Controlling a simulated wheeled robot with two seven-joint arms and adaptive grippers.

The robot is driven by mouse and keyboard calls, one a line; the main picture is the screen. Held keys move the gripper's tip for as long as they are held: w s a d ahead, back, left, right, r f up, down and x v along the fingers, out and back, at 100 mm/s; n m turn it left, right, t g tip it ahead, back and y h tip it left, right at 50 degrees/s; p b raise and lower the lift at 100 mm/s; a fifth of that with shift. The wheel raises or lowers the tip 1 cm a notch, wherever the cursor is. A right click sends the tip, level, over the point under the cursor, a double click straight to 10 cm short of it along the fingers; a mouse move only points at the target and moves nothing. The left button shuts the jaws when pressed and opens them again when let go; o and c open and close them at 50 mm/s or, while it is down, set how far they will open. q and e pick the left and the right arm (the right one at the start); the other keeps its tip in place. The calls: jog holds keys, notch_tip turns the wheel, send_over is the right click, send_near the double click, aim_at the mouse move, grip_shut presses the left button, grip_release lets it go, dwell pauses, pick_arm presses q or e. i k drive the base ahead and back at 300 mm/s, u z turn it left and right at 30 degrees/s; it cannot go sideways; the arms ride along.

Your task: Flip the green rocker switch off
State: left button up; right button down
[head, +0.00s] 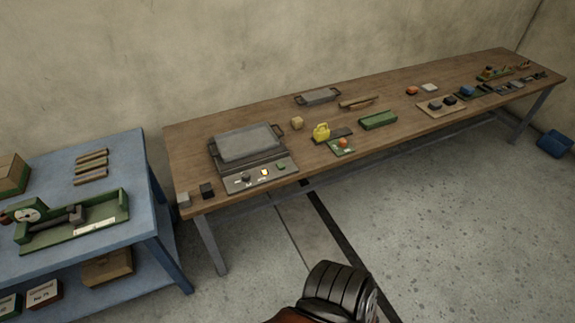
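A green switch (281,167) sits at the right of the sloped front panel (241,186) of a grey machine with a flat plate (249,143) on top. The machine stands on the left part of the long wooden table. Beside the green switch is a bright yellow lit piece (264,172), with small knobs and pale labels to its left. The switch is too small to tell which way it is tilted. Neither gripper shows in the head view. A dark ribbed part of my own body shows at the bottom centre, far in front of the table.
The wooden table (200,127) holds a yellow padlock-shaped piece (321,132), a green tray (378,120) and several small blocks and tools. A blue bench (118,152) with a green device stands at the left. Concrete floor before the table is clear. A blue bin (554,144) lies far right.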

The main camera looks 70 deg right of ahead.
aim_at(279, 165)
jog(key=z, duration=0.65)
jog(key=i, duration=0.7)
jog(key=z, duration=1.05)
jog(key=i, duration=0.35)
jog(key=z, duration=0.35)
